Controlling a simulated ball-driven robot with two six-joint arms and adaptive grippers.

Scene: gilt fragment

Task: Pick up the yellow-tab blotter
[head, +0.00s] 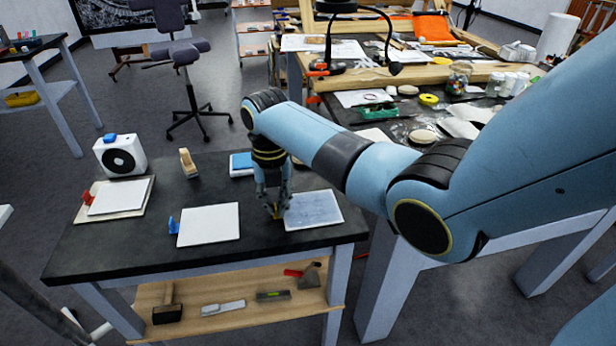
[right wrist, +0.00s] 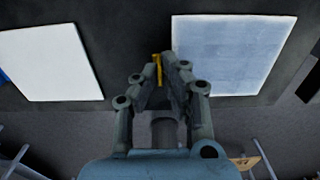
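The yellow-tab blotter (head: 314,210) is a flat, blue-grey sheet with a pale edge, at the right end of the dark table. In the right wrist view the blotter (right wrist: 232,52) is at upper right. Its small yellow tab (right wrist: 157,66) stands at the sheet's left edge. My right gripper (head: 274,208) points down at that edge. In the right wrist view its fingertips (right wrist: 160,68) are close together, one on each side of the tab, and look shut on it. The sheet appears to lie on the table. My left gripper is not in view.
A white blue-tab blotter (head: 208,225) lies just left of my right gripper. A white red-tab one (head: 118,198) lies farther left. A white device with a black disc (head: 120,156), a wooden-handled tool (head: 187,163) and a blue-topped block (head: 241,164) stand along the back.

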